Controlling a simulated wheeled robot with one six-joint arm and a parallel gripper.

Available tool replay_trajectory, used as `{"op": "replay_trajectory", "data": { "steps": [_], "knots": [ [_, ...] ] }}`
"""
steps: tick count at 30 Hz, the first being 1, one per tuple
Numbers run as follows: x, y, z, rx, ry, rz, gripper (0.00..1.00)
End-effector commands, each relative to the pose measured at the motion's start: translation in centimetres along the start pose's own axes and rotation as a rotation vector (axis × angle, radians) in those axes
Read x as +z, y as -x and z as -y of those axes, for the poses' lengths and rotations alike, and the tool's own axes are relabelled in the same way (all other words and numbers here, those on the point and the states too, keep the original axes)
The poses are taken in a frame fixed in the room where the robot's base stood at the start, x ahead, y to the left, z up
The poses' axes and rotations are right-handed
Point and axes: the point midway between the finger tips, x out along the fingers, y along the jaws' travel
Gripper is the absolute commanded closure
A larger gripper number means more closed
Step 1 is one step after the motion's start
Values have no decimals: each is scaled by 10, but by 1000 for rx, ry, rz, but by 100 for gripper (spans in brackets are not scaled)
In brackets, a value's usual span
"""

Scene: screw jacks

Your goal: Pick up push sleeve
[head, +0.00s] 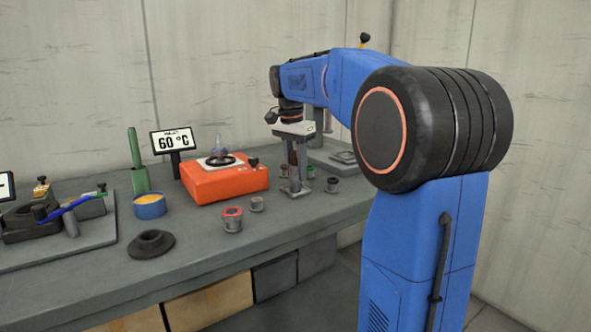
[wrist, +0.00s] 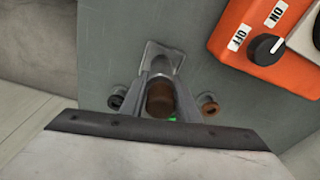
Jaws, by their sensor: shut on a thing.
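My gripper (head: 295,188) points straight down over the bench, its fingertips close to the bench top. It is shut on a brown cylinder (head: 292,157), which stands upright between the fingers and looks like the push sleeve. In the wrist view the cylinder's round brown end (wrist: 160,97) shows between the two fingers of my gripper (wrist: 162,75). The fingers hide its sides, and I cannot tell whether its lower end touches the bench.
An orange heater (head: 224,182) stands left of my gripper. Small cylinders stand close by: a grey one (head: 256,204), a red-topped one (head: 232,221) and a dark one (head: 332,185). A blue bowl (head: 149,206) and black flanged part (head: 151,243) lie farther left.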

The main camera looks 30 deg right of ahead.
Motion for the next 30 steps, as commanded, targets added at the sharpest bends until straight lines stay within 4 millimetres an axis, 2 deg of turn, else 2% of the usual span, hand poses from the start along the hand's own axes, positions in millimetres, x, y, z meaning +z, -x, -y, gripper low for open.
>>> {"op": "replay_trajectory", "data": {
  "steps": [4, 8, 15, 21, 30],
  "knots": [
    [0, 3, 0, -1, 0, -1, 100],
    [-2, 17, 1, -2, 0, -1, 100],
    [-8, 61, 1, -3, -1, -2, 100],
    [-11, 89, 1, -2, -1, -1, 100],
    [-12, 100, 0, 0, 0, 0, 100]
  ]
}}
